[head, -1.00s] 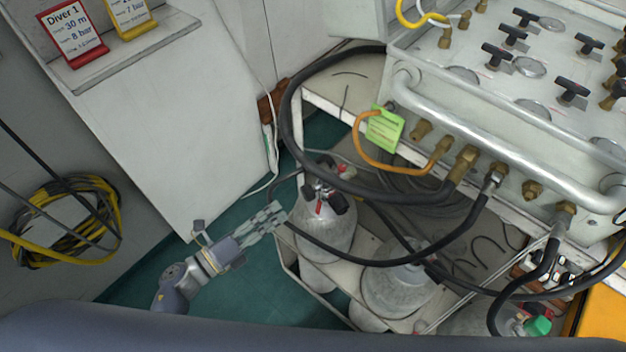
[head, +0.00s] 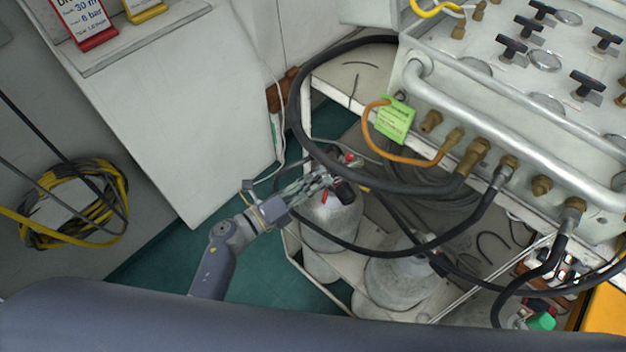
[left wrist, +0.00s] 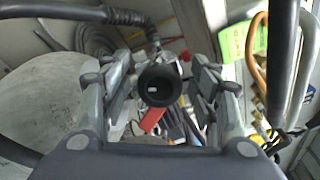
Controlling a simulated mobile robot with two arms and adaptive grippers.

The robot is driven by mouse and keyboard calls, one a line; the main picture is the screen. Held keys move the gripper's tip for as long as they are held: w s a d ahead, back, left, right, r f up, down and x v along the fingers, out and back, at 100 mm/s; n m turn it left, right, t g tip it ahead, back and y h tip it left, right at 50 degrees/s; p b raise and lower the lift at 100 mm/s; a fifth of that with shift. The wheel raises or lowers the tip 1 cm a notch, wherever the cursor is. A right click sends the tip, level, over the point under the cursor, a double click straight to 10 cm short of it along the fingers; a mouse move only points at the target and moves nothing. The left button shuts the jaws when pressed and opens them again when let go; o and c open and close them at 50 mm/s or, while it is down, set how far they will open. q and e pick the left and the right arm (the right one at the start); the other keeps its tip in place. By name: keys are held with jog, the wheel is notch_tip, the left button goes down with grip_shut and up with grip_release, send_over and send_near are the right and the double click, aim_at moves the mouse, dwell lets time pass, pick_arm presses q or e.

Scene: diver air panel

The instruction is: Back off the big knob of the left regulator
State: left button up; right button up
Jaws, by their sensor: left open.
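The left regulator sits on top of the left grey cylinder (head: 332,222) in the lower shelf of the trolley. Its big black knob (head: 344,191) shows just beyond my left fingertips, with a red part beside it. In the left wrist view the round black knob (left wrist: 160,87) faces the camera, between the two fingers. My left gripper (head: 318,184) is open, with one finger on each side of the knob; it also shows in the left wrist view (left wrist: 163,74). I cannot tell whether the fingers touch it. My right gripper is not in view.
Black hoses (head: 298,110) loop around the regulator from the valve panel (head: 500,150) above. An orange hose (head: 405,158) and green tag (head: 395,120) hang at the panel's front. A second cylinder (head: 398,275) stands to the right. Green floor (head: 165,250) is clear on the left.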

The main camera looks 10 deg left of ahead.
pick_arm(q)
jog(key=shift+c, duration=0.2)
jog(key=c, duration=1)
jog(key=shift+r+n+p, duration=0.15)
jog(key=shift+n+p, duration=0.65)
jog(key=shift+p, duration=0.25)
jog(key=shift+n+g+p, duration=0.4)
jog(key=shift+n+p, duration=0.6)
jog(key=shift+f+n+g+y+p, duration=0.2)
jog(key=shift+n+g+y+p, duration=0.1)
jog(key=shift+n+p, duration=0.95)
jog(key=shift+n, duration=0.25)
